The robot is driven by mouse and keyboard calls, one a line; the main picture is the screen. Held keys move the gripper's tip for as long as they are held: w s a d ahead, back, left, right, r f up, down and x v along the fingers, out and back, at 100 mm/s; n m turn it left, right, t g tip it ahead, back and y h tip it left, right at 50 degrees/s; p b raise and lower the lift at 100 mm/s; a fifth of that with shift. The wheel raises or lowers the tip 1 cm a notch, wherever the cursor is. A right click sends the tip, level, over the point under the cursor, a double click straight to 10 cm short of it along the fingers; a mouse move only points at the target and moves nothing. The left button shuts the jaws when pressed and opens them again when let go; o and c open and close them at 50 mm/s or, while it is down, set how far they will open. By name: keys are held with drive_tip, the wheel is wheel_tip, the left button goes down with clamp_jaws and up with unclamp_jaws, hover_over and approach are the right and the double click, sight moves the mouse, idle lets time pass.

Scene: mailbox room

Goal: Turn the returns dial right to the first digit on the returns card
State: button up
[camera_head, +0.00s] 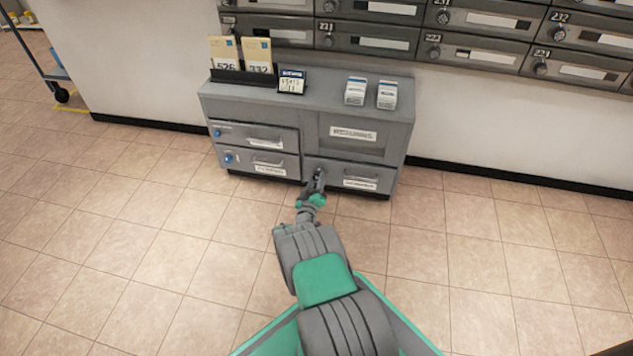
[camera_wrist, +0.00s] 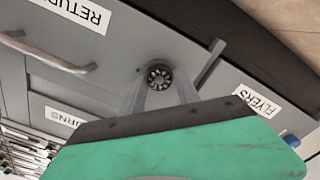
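The returns dial (camera_wrist: 157,75) is a small dark round knob with a ring of marks on a grey drawer front (camera_wrist: 215,75); its setting is too small to read. My gripper (camera_wrist: 158,88) points at it, with one finger on each side of the dial and a gap between them. I cannot tell whether the fingers touch it. In the head view, my gripper (camera_head: 318,178) is at the left edge of the lower right drawer and hides the dial. A small black-framed card (camera_head: 291,82) stands on the cabinet top; its digits are too small to read surely.
A RETURNS label (camera_wrist: 80,12) and a FLYERS label (camera_wrist: 258,103) show in the wrist view. The grey cabinet (camera_head: 305,100) has left drawers with blue knobs (camera_head: 217,133). Envelopes (camera_head: 257,55) and card stacks (camera_head: 387,94) stand on top. The tiled floor (camera_head: 130,210) is clear.

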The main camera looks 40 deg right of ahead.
drive_tip(key=o, duration=0.3)
drive_tip(key=shift+o, duration=0.2)
drive_tip(key=p+v, duration=0.3)
drive_tip(key=v, duration=0.4)
drive_tip(key=shift+s+a, duration=0.25)
drive_tip(key=shift+a, duration=0.1)
